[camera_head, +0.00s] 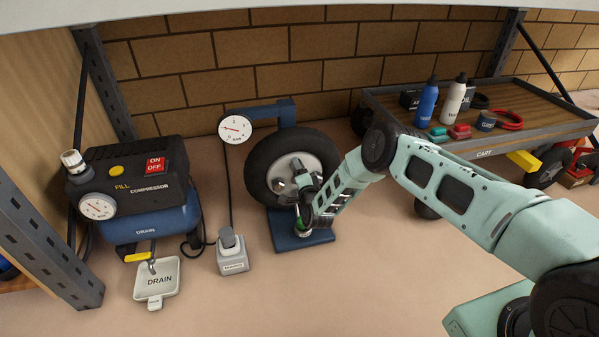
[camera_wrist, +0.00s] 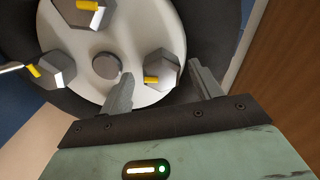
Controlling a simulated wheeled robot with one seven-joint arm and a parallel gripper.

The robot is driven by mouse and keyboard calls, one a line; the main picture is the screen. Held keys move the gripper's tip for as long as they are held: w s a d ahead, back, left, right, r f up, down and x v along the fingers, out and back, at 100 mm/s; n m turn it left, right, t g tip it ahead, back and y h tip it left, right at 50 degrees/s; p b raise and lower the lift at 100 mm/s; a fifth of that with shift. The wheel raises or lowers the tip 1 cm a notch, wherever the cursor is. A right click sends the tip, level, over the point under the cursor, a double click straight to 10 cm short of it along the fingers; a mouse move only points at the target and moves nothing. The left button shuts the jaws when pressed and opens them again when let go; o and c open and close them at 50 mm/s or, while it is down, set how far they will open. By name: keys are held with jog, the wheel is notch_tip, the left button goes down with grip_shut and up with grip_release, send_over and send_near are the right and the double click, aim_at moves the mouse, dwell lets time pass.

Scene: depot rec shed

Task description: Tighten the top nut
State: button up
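The wheel, a black tyre with a pale hub (camera_head: 299,170), stands upright on a blue stand (camera_head: 289,243). In the wrist view the hub (camera_wrist: 110,30) carries grey hex nuts with yellow marks: one at the upper left (camera_wrist: 82,12), one at the left (camera_wrist: 55,70) and one at the right (camera_wrist: 161,70). A plain round centre piece (camera_wrist: 106,66) lies between them. My gripper (camera_wrist: 163,79) is open, its fingers on either side of the right-hand nut; contact is not clear. In the head view my gripper (camera_head: 306,192) covers part of the hub. I cannot tell which nut is top.
A compressor (camera_head: 150,222) with a drain tray (camera_head: 156,282) stands at the left. A small grey box (camera_head: 232,258) with a hose and a gauge (camera_head: 234,129) are beside the wheel. A cart (camera_head: 479,144) with bottles stands at the right. Floor in front is clear.

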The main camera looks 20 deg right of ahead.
jog(key=shift+r, duration=0.1)
jog(key=s+p, duration=0.6)
jog(key=s, duration=1.1)
jog(key=shift+s+p, duration=0.2)
jog(key=shift+p, duration=0.15)
